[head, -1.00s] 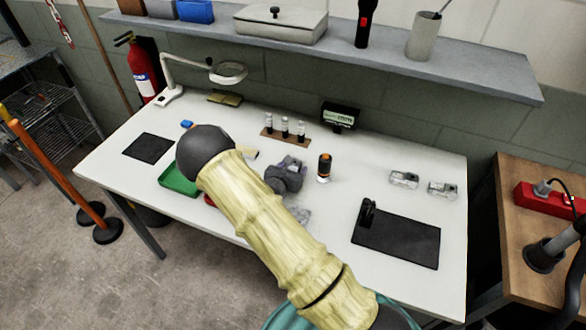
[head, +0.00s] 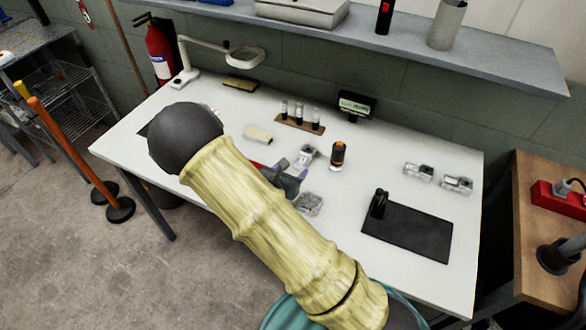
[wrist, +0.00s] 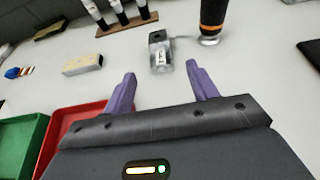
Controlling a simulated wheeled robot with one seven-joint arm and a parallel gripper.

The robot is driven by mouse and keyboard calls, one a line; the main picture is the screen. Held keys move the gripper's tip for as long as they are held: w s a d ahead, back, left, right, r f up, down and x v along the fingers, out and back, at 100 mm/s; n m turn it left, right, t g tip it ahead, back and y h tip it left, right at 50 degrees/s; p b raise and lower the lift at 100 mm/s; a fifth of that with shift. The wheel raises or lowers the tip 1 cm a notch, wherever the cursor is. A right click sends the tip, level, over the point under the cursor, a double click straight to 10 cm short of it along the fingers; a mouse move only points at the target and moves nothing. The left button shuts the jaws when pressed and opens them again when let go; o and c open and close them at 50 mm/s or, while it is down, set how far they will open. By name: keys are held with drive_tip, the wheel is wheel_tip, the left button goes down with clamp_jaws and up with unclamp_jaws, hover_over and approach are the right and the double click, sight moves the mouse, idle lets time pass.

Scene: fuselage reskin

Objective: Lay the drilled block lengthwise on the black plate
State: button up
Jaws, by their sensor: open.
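My gripper (wrist: 161,76) is open and empty, its two purple fingers spread above the white table. It also shows in the head view (head: 290,174), partly behind my arm. A small grey metallic block (wrist: 161,54) with a dark hole in its top lies beyond the fingertips, in line with the gap; it looks like the drilled block. In the head view this block (head: 307,154) lies just past the gripper. A black plate (head: 408,235) lies at the table's right front, with a black upright piece (head: 378,204) at its left corner.
Other metallic blocks lie near the gripper (head: 309,204) and at the right (head: 418,172). A tan block (wrist: 82,64), a vial rack (wrist: 128,24), and red (wrist: 78,122) and green trays (wrist: 18,143) are left.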

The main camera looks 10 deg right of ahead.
idle(0.4)
drive_tip(key=s+d+r+m+g, duration=0.1)
drive_tip(key=d+m, duration=0.1)
drive_tip(key=s+d+m+g+h, duration=0.1)
drive_tip(key=s+d+m, duration=0.1)
drive_tip(key=s+d+r+m+g+h, duration=0.1)
drive_tip(key=d+m+g, duration=0.1)
drive_tip(key=shift+s+d+r, duration=0.15)
drive_tip(key=shift+s+r, duration=0.15)
drive_tip(key=s+d+r+m+g+y, duration=0.2)
drive_tip(key=s+d+m+g, duration=0.1)
drive_tip(key=s+m+g, duration=0.45)
drive_tip(key=s+a+r+m+t+y, duration=0.3)
drive_tip(key=s+r+m+y, duration=0.3)
drive_tip(key=m, duration=0.9)
wheel_tip(320, 180, up, 2)
drive_tip(key=shift+a+y, duration=0.7)
drive_tip(key=shift+y, duration=0.2)
drive_tip(key=shift+c, duration=0.2)
